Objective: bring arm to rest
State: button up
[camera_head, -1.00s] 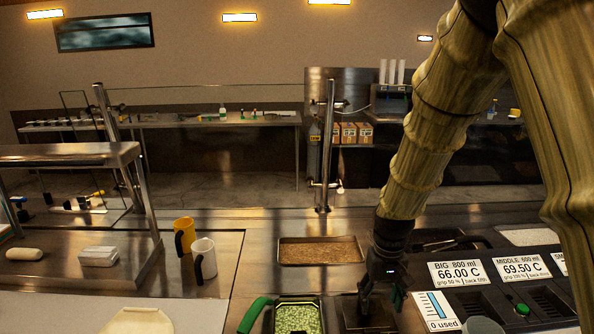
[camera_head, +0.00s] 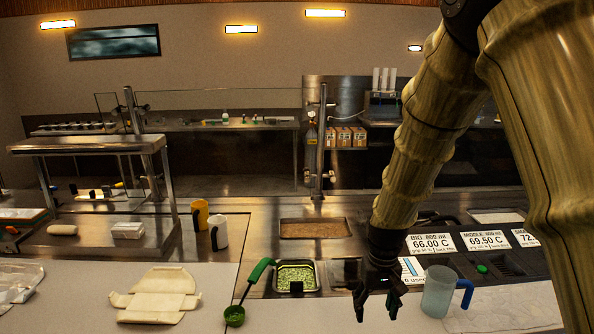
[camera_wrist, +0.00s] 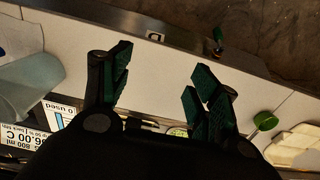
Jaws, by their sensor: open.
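My gripper (camera_head: 376,308) hangs from my arm at the front edge of the counter, pointing down, with its two fingers apart and nothing between them. In the wrist view its dark green-padded fingers (camera_wrist: 160,85) stand wide apart over the white counter strip. A clear pitcher with a blue handle (camera_head: 437,292) stands just right of my gripper.
A metal pan of green pieces (camera_head: 312,278) and a brown-filled tray (camera_head: 313,228) are set in the counter. Yellow (camera_head: 199,215) and white mugs (camera_head: 219,232) stand behind.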

jog(key=s+d+f, duration=0.1)
jog(key=s+f, duration=0.4)
jog(key=f, duration=0.3)
jog(key=s+d+f+b, duration=0.1)
jog(key=s+f, duration=0.3)
jog(key=f, duration=0.5)
jog(key=s+d+f, duration=0.1)
jog(key=s+f, duration=0.4)
jog(key=f, duration=0.3)
jog(key=s+f+b, duration=0.1)
jog(key=s+f, duration=0.5)
jog(key=s, duration=0.4)
jog(key=s+f+b, duration=0.1)
jog(key=s+f, duration=0.6)
jog(key=s, duration=0.4)
jog(key=shift+s+d+m, duration=0.3)
jog(key=shift+d+m, duration=0.1)
